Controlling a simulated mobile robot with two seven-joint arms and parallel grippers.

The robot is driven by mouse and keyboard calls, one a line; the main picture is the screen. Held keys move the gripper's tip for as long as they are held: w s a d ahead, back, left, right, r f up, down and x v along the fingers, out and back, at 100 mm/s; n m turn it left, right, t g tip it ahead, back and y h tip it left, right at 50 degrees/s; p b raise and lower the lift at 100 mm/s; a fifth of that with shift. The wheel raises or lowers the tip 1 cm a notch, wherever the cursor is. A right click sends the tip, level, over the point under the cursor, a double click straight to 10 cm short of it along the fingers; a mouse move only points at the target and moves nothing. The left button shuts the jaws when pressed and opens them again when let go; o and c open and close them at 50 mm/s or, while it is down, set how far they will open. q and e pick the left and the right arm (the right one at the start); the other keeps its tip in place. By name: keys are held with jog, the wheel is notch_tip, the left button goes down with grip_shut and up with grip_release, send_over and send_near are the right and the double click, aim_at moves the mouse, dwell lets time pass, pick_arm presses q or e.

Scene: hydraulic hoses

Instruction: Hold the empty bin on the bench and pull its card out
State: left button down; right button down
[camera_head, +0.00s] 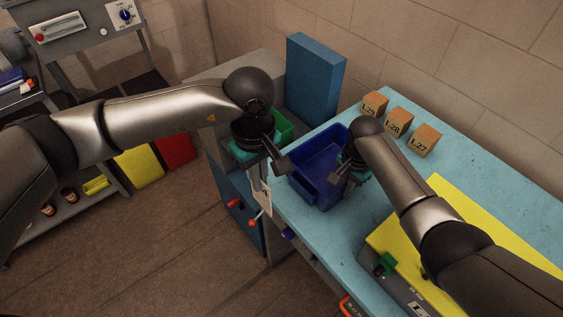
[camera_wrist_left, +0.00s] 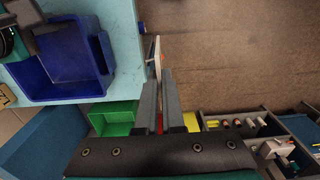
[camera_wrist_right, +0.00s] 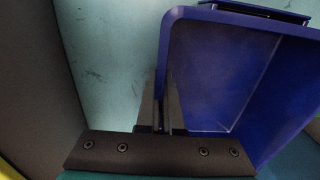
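The blue bin (camera_head: 318,166) stands on the light blue bench and looks empty inside. It also shows in the left wrist view (camera_wrist_left: 70,50) and the right wrist view (camera_wrist_right: 225,75). My right gripper (camera_head: 340,182) is shut on the bin's side wall, with the rim running between its fingers (camera_wrist_right: 166,105). My left gripper (camera_head: 276,172) is shut on the white card (camera_head: 263,198), which hangs below the fingers, clear of the bin and beyond the bench's edge. In the left wrist view the card (camera_wrist_left: 157,55) shows nearly edge-on at the fingertips (camera_wrist_left: 160,80).
A green bin (camera_head: 283,127) and a tall blue box (camera_head: 316,75) stand behind my left gripper. Several labelled cardboard boxes (camera_head: 397,122) line the back of the bench (camera_head: 475,160). A yellow panel (camera_head: 455,225) lies at the right.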

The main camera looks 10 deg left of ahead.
pick_arm(q)
jog(key=shift+s+a, duration=2.05)
pick_arm(e)
jog(key=c, duration=1)
grip_release()
notch_tip(320, 180, up, 12)
jog(key=shift+s, duration=0.1)
